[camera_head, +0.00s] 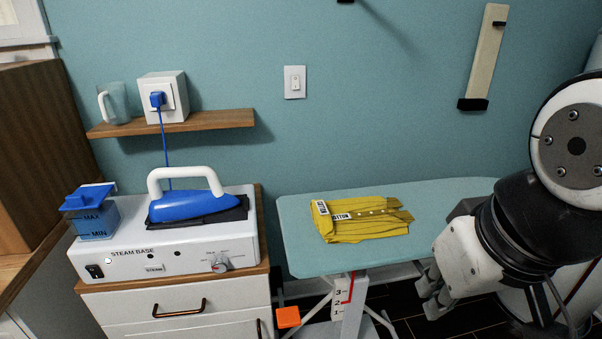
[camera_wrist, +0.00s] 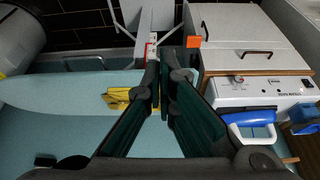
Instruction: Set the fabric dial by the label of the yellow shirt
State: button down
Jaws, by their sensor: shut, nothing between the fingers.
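The yellow shirt (camera_head: 365,228) lies folded on the ironing board (camera_head: 290,212). A white label (camera_head: 341,217) on it shows letters ending in "TTON"; its first letters are unclear. The fabric dial (camera_head: 220,263) is a round knob with a red mark on the front of the white steam base (camera_head: 130,262); its setting is too small to read. My gripper (camera_head: 432,290) hangs at the right, in front of the board and apart from shirt and dial. In the wrist view its fingers (camera_wrist: 161,85) are together and empty, with part of the shirt (camera_wrist: 117,99) behind.
A blue iron (camera_head: 188,205) rests on the steam base beside a blue water tank (camera_head: 92,215). The base stands on a white drawer cabinet (camera_head: 175,305). An orange block (camera_head: 288,317) is below the board's left end. A wall shelf (camera_head: 215,120) holds a jug and a socket box.

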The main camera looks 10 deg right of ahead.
aim_at(219, 263)
jog(key=k+l+u, duration=0.1)
jog(key=k+u, duration=0.25)
jog(key=u, duration=1.4)
